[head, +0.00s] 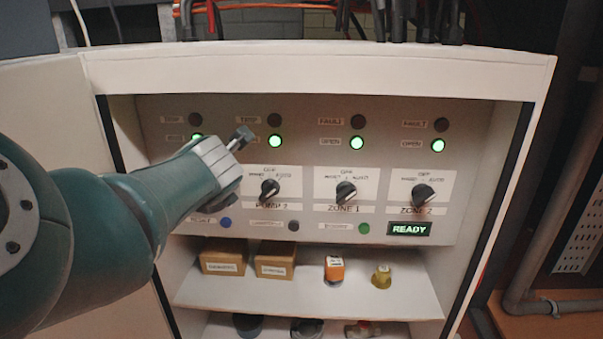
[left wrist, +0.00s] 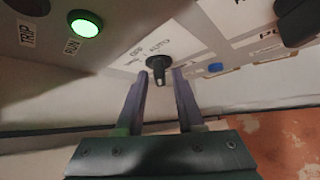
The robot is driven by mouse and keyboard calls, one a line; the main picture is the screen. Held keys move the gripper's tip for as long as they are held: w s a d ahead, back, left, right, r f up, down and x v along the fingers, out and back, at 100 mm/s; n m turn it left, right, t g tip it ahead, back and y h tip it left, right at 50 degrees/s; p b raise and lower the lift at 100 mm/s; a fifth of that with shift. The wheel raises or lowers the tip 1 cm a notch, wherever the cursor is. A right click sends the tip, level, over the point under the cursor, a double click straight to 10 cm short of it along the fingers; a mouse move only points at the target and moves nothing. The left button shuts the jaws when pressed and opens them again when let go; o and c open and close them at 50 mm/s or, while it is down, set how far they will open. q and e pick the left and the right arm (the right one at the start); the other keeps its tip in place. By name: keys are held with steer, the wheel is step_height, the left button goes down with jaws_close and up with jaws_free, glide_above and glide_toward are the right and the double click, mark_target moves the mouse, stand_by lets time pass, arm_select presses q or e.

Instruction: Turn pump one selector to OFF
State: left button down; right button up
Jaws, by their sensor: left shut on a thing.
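The pump one selector (left wrist: 158,68) is a black knob on a white label plate in the left wrist view. The plate carries small lettering, OFF and AUTO among it. Which mark the knob points at I cannot tell. My left gripper (left wrist: 162,80) has its two fingers on either side of the knob, shut on it. In the head view my left gripper (head: 216,196) reaches the panel's left part and hides this selector. The pump one green RUN lamp (left wrist: 85,23) is lit. My right gripper is not in view.
To the right are the pump two selector (head: 270,188), zone 1 selector (head: 346,192) and zone 2 selector (head: 423,195). A READY display (head: 409,229) glows. Boxes (head: 223,262) and small parts stand on the shelf below. The cabinet frame (head: 320,70) surrounds the panel.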

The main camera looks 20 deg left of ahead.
arm_select(q)
steer(key=n+h+p, duration=0.1)
steer(key=h+p, duration=0.1)
steer(key=n+h+p, duration=0.1)
steer(key=h+p, duration=0.1)
steer(key=n+h+p, duration=0.1)
steer(key=h+p, duration=0.1)
steer(key=p, duration=0.1)
steer(key=shift+s+a+r+t, duration=0.1)
steer(key=shift+a+t, duration=0.15)
steer(key=shift+t, duration=0.15)
steer(key=shift+r+n, duration=0.15)
steer(key=shift+n, duration=0.15)
steer(key=c, duration=1.3)
jaws_free()
steer(key=o, duration=0.4)
steer(key=shift+a, duration=0.1)
steer(key=shift+o, duration=0.2)
steer(key=shift+w, duration=0.2)
